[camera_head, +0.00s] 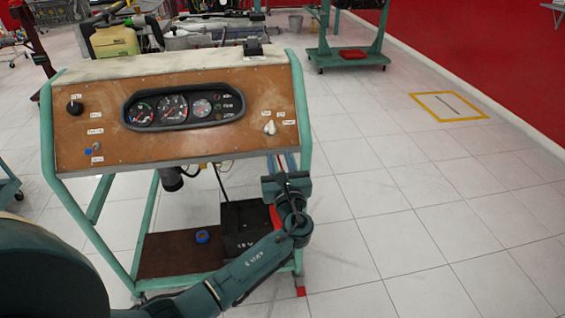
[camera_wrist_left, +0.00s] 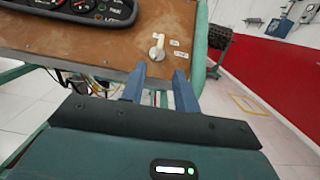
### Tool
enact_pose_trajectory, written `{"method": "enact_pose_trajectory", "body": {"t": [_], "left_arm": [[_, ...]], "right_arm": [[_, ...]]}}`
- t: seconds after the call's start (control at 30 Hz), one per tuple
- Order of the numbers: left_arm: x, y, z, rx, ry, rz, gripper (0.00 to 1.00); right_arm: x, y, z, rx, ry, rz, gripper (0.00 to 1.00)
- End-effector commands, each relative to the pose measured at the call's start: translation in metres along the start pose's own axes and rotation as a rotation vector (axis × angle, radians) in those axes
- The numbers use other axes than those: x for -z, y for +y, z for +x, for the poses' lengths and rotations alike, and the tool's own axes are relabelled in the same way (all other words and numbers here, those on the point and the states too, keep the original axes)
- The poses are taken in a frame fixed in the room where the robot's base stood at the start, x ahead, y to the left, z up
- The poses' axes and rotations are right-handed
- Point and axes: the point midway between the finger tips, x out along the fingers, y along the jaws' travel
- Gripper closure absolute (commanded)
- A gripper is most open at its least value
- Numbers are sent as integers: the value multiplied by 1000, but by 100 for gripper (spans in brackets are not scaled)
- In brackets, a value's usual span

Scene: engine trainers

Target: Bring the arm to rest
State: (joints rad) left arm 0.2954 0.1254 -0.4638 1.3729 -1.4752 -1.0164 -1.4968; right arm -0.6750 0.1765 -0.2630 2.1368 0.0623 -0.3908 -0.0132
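My left gripper (camera_head: 281,164) is just below the lower right edge of the brown control panel (camera_head: 190,88) of the engine trainer. In the left wrist view its two blue fingers (camera_wrist_left: 158,76) stand apart with nothing between them, so it is open and empty. A light-coloured rotary switch (camera_head: 269,128) is on the panel's right side, above the fingers; it also shows in the left wrist view (camera_wrist_left: 157,48). The fingertips look apart from the switch. My right gripper is in neither view.
The trainer's green frame (camera_head: 302,100) rises beside my left gripper. A black battery (camera_head: 243,226) and a blue cap (camera_head: 202,236) are on its lower shelf. Tiled floor to the right is clear up to the red wall (camera_head: 480,50). A green stand (camera_head: 348,50) is farther back.

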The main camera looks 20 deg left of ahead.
Motion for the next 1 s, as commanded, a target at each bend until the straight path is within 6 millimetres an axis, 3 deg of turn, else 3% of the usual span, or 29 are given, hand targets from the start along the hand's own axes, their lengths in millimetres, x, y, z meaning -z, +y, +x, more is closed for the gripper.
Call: {"method": "enact_pose_trajectory", "body": {"t": [0.53,0.67,0.77,0.9,1.0], "left_arm": [[0,1,1,0,1,-1,69],[15,5,-9,14,66,-78,69],[48,14,-36,30,231,-301,69],[102,32,-112,-35,598,-852,69],[117,44,-174,-181,845,-1300,69]], "right_arm": [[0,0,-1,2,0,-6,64],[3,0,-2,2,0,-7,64],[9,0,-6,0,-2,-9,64],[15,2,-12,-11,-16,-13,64],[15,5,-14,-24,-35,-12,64]]}}
